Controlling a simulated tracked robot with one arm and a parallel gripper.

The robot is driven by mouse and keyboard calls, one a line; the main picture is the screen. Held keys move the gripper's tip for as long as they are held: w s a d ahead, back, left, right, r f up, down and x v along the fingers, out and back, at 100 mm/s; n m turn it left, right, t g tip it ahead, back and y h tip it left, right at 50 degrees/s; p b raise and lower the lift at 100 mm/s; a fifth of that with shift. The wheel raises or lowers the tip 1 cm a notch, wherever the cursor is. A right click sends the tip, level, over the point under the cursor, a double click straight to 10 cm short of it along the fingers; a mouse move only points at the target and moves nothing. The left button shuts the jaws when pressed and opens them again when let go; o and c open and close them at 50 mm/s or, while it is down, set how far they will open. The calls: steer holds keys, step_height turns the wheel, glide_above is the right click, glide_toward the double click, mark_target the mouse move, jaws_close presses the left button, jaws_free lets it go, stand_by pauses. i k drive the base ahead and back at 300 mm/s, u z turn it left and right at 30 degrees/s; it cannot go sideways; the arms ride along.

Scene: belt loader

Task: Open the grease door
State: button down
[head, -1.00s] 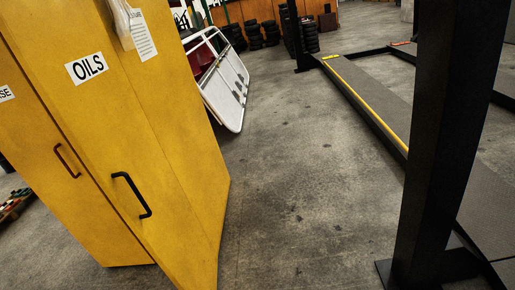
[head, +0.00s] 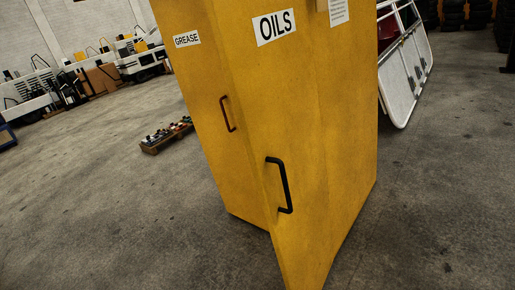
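A tall yellow cabinet (head: 345,150) stands in the middle of the head view, tilted in the picture. Its grease door (head: 200,90) is on the left, with a GREASE label (head: 187,40) and a dark red-brown handle (head: 228,114). The grease door looks shut. The oils door (head: 290,215) is to its right, nearer to me, with an OILS label (head: 275,25) and a black handle (head: 279,185). The oils door seems to stand out from the cabinet front and covers the grease door's right side. My gripper is not in view.
A low pallet (head: 166,135) with small coloured items lies on the floor behind the cabinet's left. White vehicles (head: 140,62) stand along the far wall. A white-framed panel (head: 405,75) leans behind the cabinet at right. Bare concrete floor (head: 110,210) is free at left.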

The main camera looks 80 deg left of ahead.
mark_target(185, 27)
steer(key=u, duration=2)
steer(key=k, duration=0.4)
steer(key=z, duration=0.05)
steer(key=i, duration=0.45)
steer(key=z, duration=0.15)
